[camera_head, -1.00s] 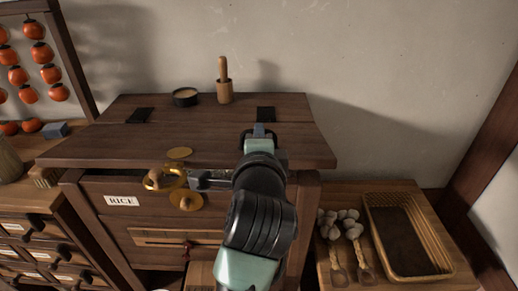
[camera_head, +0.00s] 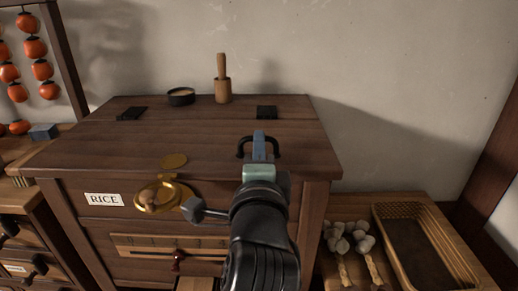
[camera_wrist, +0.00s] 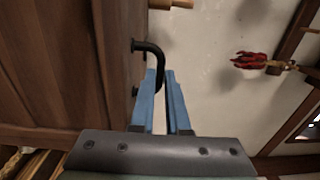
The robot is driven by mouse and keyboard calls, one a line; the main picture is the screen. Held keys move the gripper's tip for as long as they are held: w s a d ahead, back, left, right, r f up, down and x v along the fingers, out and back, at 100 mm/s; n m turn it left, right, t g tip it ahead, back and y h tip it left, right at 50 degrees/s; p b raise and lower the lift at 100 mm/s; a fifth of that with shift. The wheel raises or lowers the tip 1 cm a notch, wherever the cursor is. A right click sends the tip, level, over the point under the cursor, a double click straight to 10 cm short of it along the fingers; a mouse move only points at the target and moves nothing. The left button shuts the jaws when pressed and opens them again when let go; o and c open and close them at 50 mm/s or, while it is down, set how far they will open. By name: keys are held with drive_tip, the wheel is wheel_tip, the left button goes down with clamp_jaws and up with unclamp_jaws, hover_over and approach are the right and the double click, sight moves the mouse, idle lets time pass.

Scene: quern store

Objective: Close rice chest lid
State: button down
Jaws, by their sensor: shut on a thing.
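The rice chest (camera_head: 76,220) is a dark wooden chest with a RICE label (camera_head: 104,199) on its front. Its lid (camera_head: 200,140) lies down over the body, and I see no gap along the front edge. My gripper (camera_head: 259,146) is shut on the black lid handle (camera_head: 241,149) near the lid's right front. The wrist view shows the blue fingers (camera_wrist: 166,92) at the bent black handle (camera_wrist: 152,48).
A small dark bowl (camera_head: 181,97) and a wooden mortar with pestle (camera_head: 222,90) stand behind the lid. At right, garlic bundles (camera_head: 350,240) and a wicker tray (camera_head: 385,237) lie on a lower table. A drawer cabinet (camera_head: 20,243) stands at left.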

drive_tip(key=shift+d+f, duration=0.1)
drive_tip(key=c, duration=0.9)
unclamp_jaws()
drive_tip(key=s+p, duration=0.6)
drive_tip(key=s, duration=0.6)
drive_tip(key=shift+s+f, duration=0.1)
drive_tip(key=shift+s, duration=0.3)
